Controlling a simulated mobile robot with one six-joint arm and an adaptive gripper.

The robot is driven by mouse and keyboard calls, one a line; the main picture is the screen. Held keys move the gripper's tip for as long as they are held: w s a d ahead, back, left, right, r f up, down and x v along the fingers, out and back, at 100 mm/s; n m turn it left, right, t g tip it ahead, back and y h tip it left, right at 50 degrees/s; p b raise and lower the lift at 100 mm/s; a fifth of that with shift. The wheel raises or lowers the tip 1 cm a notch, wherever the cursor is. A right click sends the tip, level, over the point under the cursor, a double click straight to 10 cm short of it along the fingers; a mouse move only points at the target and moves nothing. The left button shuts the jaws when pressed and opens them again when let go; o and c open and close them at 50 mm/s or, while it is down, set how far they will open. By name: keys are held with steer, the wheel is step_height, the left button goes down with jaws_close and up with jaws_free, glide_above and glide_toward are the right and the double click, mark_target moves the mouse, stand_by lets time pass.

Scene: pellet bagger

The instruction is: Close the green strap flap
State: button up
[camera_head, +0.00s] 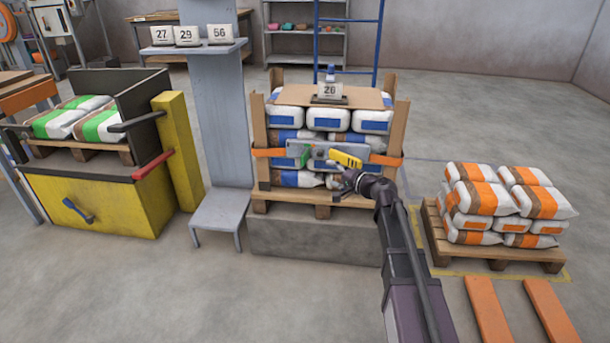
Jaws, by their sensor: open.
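An orange strap (268,153) runs around the front of the stack of blue-marked bags. A grey buckle plate (373,155) sits on it in the middle. The small green flap (304,157) shows at the left part of the buckle and appears to stand out from it; its exact angle is too small to tell. A yellow piece (346,160) lies in front of the buckle, right of the green flap. My gripper (340,171) is open just below this yellow piece, to the right of and apart from the green flap. Whether it touches the yellow piece is unclear.
The strapped stack stands on a pallet (290,203) on a grey block (310,238), between wooden posts. A grey column (222,110) with a step stands to its left. Orange-marked bags (490,195) on a pallet are at the right. Open floor lies in front.

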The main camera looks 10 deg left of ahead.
mark_target(305, 161)
steer(key=w+f+m+t+b, duration=0.1)
steer(key=w+f+b, duration=0.1)
steer(key=w+f+m+t+b, duration=0.1)
steer(key=f+b, duration=0.1)
steer(key=b, duration=0.1)
steer(key=shift+w+d, duration=0.2)
steer(key=shift+w, duration=0.2)
steer(key=x, duration=1.4)
steer(key=shift+r, duration=0.25)
steer(key=c, duration=1.2)
